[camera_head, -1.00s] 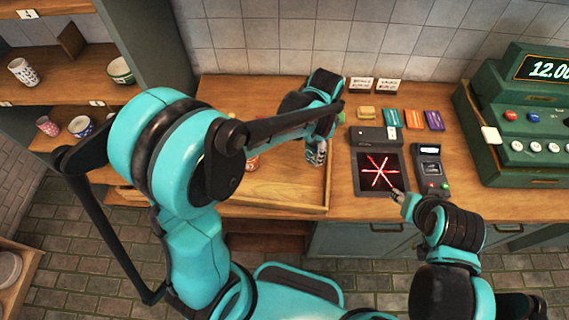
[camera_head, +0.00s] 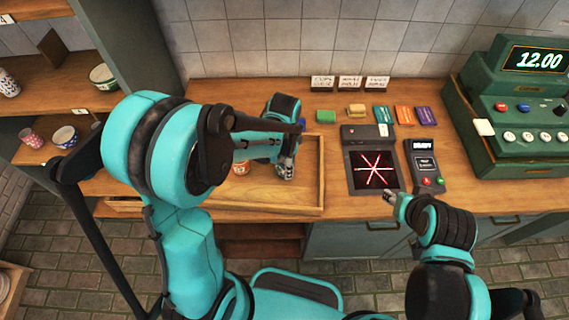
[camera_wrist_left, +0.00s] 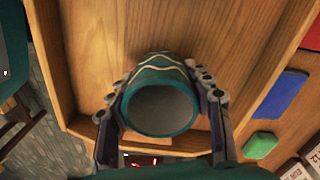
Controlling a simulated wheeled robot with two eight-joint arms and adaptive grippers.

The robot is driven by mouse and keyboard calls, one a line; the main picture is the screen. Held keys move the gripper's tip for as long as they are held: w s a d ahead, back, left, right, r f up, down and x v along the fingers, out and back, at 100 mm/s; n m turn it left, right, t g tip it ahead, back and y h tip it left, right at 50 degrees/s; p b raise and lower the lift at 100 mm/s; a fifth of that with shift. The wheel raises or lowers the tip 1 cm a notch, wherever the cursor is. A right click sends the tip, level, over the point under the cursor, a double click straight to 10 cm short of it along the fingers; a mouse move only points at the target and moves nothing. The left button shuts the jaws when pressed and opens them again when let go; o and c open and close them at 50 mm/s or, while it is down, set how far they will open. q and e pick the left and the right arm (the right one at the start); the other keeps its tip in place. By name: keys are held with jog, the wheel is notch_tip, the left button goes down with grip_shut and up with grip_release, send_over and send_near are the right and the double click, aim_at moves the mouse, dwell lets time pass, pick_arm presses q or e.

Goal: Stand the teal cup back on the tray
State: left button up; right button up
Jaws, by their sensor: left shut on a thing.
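The teal cup (camera_wrist_left: 160,112) shows in the left wrist view with its round mouth towards the camera and a pale wavy line on its side. My left gripper (camera_head: 288,172) is shut on it, one finger on each side of the cup in the wrist view (camera_wrist_left: 161,100). The wooden tray (camera_head: 321,165) lies below them, and its bare floor fills much of the wrist view (camera_wrist_left: 95,45). I cannot tell whether the cup's base touches the tray. In the head view the gripper hides most of the cup. My right gripper (camera_head: 390,197) hangs by the counter's front edge, its opening unclear.
An orange-patterned cup (camera_head: 241,168) stands on the tray, left of my left gripper. Right of the tray are a black pad with a red star (camera_head: 372,170), a card reader (camera_head: 424,165) and a green till (camera_head: 520,115). Small coloured blocks (camera_head: 326,116) lie behind.

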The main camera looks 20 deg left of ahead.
pick_arm(q)
jog(key=shift+f, duration=0.2)
jog(key=o, duration=1.3)
jog(key=shift+r, duration=0.1)
jog(key=shift+r, duration=0.2)
notch_tip(320, 180, up, 11)
jog(key=p, duration=0.3)
jog(key=s+a+r+n+t, duration=0.4)
jog(key=s+r+n+t, duration=0.2)
jog(key=s+n, duration=0.4)
jog(key=shift+s+a+r+n+t, duration=0.15)
jog(key=shift+s+a+n+t, duration=0.1)
jog(key=shift+n+t, duration=0.35)
